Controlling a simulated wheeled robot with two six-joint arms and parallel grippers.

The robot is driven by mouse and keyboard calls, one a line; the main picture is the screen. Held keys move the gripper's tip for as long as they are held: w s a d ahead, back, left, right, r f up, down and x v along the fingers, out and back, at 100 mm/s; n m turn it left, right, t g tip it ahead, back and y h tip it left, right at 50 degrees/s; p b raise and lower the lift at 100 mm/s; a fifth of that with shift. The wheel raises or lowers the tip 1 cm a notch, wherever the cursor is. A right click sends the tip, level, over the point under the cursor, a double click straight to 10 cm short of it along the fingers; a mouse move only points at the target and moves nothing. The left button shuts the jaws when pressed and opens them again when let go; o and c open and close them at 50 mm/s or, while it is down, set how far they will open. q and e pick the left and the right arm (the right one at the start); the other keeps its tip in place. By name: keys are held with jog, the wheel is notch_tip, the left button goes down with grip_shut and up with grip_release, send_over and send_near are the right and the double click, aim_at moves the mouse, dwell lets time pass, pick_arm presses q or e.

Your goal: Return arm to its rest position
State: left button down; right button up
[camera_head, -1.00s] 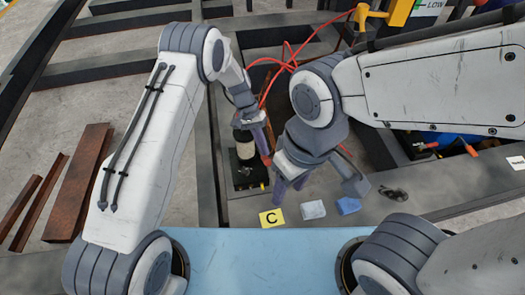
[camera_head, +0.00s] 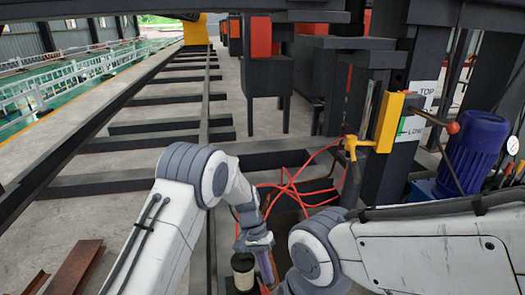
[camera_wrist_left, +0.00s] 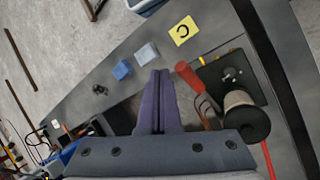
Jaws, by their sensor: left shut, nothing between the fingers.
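My left arm (camera_head: 165,225) reaches in from the left in the head view and bends down at the wrist. My left gripper (camera_head: 266,270) points down beside a spool (camera_head: 243,280), with its tips near the bottom edge. In the left wrist view its purple fingers (camera_wrist_left: 158,95) are shut together with nothing between them. The spool (camera_wrist_left: 240,115) and a red-handled tool (camera_wrist_left: 188,76) are to their right. My right arm (camera_head: 430,250) comes in from the right; its gripper is below the frame.
A grey bench surface in the left wrist view holds a yellow C card (camera_wrist_left: 183,31), a grey-white block (camera_wrist_left: 146,54) and a blue block (camera_wrist_left: 122,70). Red cables (camera_head: 298,190), a yellow fixture (camera_head: 385,125) and a blue motor (camera_head: 470,155) stand beyond my arms. Steel beams lie left.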

pick_arm(q)
jog(key=s+d+r+m+t+y, duration=0.1)
jog(key=s+r, duration=0.6)
jog(key=r, duration=0.4)
jog(key=s+a+r+m+t, duration=0.1)
jog(key=s+a+r, duration=0.15)
jog(key=s, duration=0.35)
jog(key=s+a+r+m+t+y, duration=0.1)
jog(key=s+a+r, duration=0.15)
jog(key=s, duration=0.35)
jog(key=s+a+r+m+t, duration=0.1)
jog(key=s+a+r, duration=0.15)
jog(key=s, duration=0.25)
notch_tip(320, 180, up, 18)
jog(key=p, duration=1.7)
jog(key=shift+s+d+f, duration=0.15)
jog(key=shift+s+f, duration=0.1)
jog(key=shift+s, duration=0.1)
